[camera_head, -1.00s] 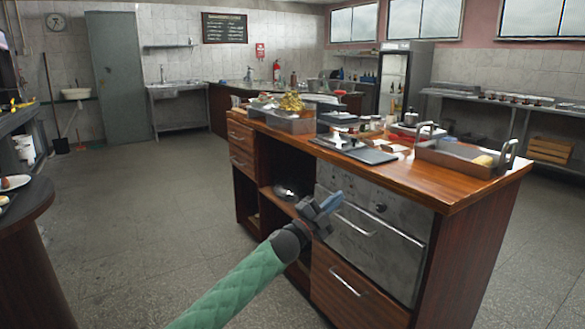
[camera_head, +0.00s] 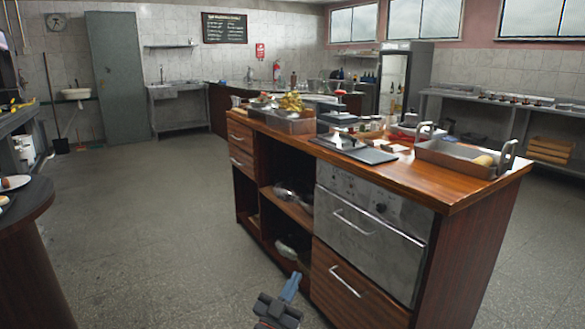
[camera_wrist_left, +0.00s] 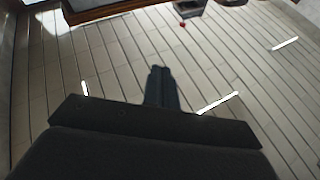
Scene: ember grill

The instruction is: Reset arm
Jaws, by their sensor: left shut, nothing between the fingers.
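My left gripper (camera_head: 290,287) is low at the bottom of the head view, in front of the island's lower open shelf and left of the bottom drawer. Its fingers are together and hold nothing. In the left wrist view, the closed fingers (camera_wrist_left: 161,88) show at the middle, with a slatted, panelled surface and bright light strips behind them. The rest of my left arm is out of the head view. My right gripper is not in view.
The wooden island (camera_head: 470,200) with a steel oven (camera_head: 365,235) stands close ahead and right. A metal tray (camera_head: 450,157) sits on its top. Pots (camera_head: 290,193) stand on the open shelves. A round table (camera_head: 32,205) is at left. The floor (camera_head: 140,230) between is clear.

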